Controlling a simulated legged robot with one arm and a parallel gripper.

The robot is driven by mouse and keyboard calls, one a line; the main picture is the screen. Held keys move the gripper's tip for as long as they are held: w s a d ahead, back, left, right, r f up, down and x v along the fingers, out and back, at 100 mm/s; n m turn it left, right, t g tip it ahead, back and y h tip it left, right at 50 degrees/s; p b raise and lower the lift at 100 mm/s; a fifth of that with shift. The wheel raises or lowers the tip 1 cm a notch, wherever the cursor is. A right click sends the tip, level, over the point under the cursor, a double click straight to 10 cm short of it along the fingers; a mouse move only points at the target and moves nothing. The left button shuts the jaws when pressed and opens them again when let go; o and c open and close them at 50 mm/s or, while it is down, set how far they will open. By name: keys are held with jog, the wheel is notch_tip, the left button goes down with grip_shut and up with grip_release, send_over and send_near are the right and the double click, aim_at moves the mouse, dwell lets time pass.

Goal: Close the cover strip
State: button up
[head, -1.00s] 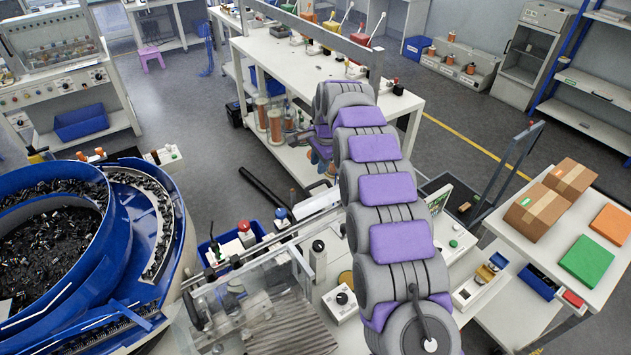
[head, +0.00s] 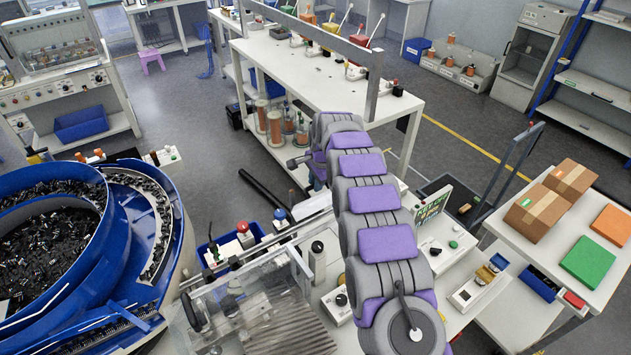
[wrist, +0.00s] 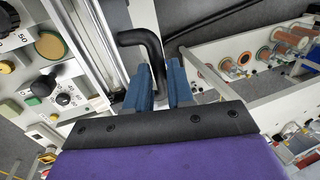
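My gripper (wrist: 159,82) shows in the wrist view as two blue fingers a small distance apart. A black bent handle (wrist: 143,38) reaches down between or just behind them; I cannot tell whether they touch it. In the head view my fingers are not clear, and my arm covers part of the bench. I cannot surely pick out the cover strip. A long black bar (head: 264,191) slants beyond the near bench in the head view. A clear cover (head: 232,300) stands over a ridged plate at the lower middle.
A blue feeder bowl (head: 115,230) with black parts fills the left. Red and blue buttons (head: 279,214) stand on the near bench, left of my arm. A white bench (head: 300,70) with copper spools below lies behind. A side table (head: 500,205) holds cartons at right.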

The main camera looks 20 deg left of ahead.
jog(key=shift+d, duration=0.1)
grip_shut()
